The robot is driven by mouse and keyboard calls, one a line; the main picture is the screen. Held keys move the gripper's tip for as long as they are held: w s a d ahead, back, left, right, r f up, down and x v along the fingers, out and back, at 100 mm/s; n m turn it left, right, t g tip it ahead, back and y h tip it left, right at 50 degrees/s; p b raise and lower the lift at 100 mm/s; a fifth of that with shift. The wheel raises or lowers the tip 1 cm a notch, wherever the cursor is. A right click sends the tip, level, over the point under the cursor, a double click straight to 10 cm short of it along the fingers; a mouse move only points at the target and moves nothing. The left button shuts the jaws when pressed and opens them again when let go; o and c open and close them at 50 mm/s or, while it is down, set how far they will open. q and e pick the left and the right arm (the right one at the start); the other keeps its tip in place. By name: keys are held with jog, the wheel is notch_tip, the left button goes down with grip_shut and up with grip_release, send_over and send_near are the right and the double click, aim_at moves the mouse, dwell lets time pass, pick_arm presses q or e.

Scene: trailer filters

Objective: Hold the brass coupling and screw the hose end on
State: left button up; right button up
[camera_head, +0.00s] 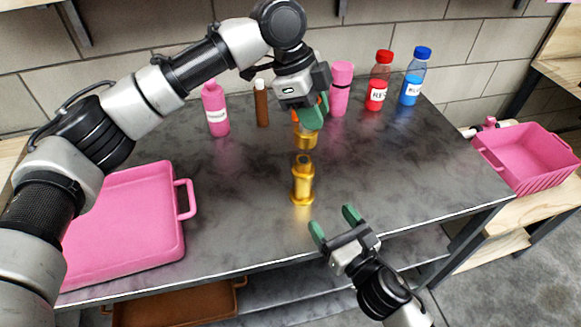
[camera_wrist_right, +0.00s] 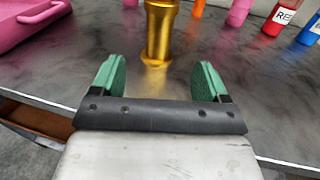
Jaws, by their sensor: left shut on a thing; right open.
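The brass coupling (camera_head: 302,181) stands upright on the dark table, in the middle of the head view. It also shows in the right wrist view (camera_wrist_right: 160,32), beyond the fingers. My left gripper (camera_head: 312,112) is shut on the hose end (camera_head: 305,138), a gold-coloured piece held above the coupling with a gap between them. The fingers and wrist hide its upper part. My right gripper (camera_head: 334,224) is open and empty at the table's front edge, in front of the coupling and not touching it. Its green fingers also show in the right wrist view (camera_wrist_right: 157,80).
A pink tray (camera_head: 180,240) lies at the left of the table. Pink bottles (camera_head: 216,112), a brown bottle (camera_head: 262,105), a red bottle (camera_head: 378,82) and a blue-capped bottle (camera_head: 413,78) stand along the back. A pink crate (camera_head: 540,180) is off to the right. The table right of the coupling is clear.

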aim_at(307, 186)
pick_arm(q)
jog(key=shift+w+a, duration=0.25)
jog(key=shift+w, duration=0.25)
pick_arm(e)
jog(key=shift+w+a, duration=0.25)
jog(key=shift+w, duration=0.2)
pick_arm(q)
jog(key=shift+s+d+r, duration=0.15)
jog(key=shift+s+d, duration=0.15)
jog(key=shift+s, duration=0.2)
pick_arm(e)
jog(key=shift+s+d+r, duration=0.15)
jog(key=shift+s+d, duration=0.1)
jog(key=shift+s, duration=0.1)
pick_arm(q)
jog(key=shift+w+a, duration=0.1)
jog(key=shift+w, duration=0.1)
pick_arm(e)
jog(key=x, duration=1.2)
jog(key=shift+w+a, duration=0.1)
jog(key=shift+w, duration=0.05)
jog(key=c, duration=1.3)
pick_arm(q)
jog(key=shift+f, duration=2.55)
pick_arm(e)
jog(key=shift+c, duration=0.2)
pick_arm(q)
jog(key=shift+f, duration=0.85)
